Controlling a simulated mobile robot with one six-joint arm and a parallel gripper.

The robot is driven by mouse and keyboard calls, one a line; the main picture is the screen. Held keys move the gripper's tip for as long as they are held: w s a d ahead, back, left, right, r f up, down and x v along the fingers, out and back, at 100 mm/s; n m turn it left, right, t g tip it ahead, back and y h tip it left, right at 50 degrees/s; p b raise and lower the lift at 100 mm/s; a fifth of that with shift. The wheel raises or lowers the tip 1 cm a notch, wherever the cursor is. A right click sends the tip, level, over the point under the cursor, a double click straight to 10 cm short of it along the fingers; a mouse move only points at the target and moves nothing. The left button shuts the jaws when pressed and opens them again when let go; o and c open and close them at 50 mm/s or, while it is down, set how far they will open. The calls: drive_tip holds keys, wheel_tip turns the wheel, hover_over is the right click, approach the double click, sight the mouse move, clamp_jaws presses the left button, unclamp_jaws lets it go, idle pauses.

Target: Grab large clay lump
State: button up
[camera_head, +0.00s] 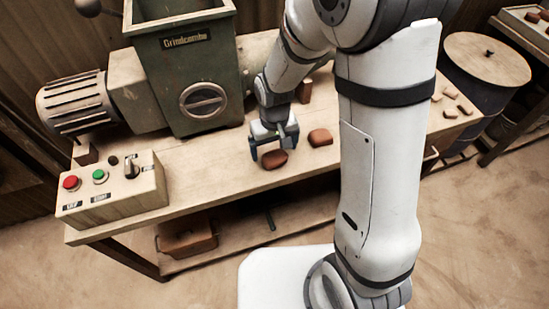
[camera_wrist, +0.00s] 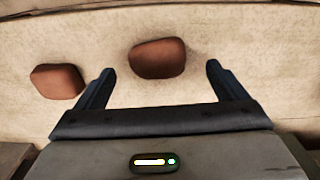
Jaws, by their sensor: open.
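One clay lump (camera_head: 274,159) lies right by my gripper (camera_head: 273,146); in the wrist view this lump (camera_wrist: 158,58) sits between and slightly beyond the two fingertips, with gaps on both sides. It looks the larger of the two in the wrist view. The other clay lump (camera_head: 320,137) lies to its right in the head view; it shows outside the left finger in the wrist view (camera_wrist: 57,81). My gripper is open and empty, low over the bench and pointing down. The exact height is hard to tell.
The bench (camera_head: 200,187) holds a green machine (camera_head: 183,75) behind my gripper and a control box (camera_head: 113,188) at left. A small brown block (camera_head: 303,91) stands behind the lumps. Several small pieces lie at the bench's right end. A lidded barrel (camera_head: 485,60) stands beyond.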

sight(275, 155)
wheel_tip(275, 155, down, 4)
drive_tip(key=shift+w+d+f, duration=0.1)
drive_tip(key=shift+w, duration=0.05)
drive_tip(key=shift+c, duration=0.3)
drive_tip(key=c, duration=1.1)
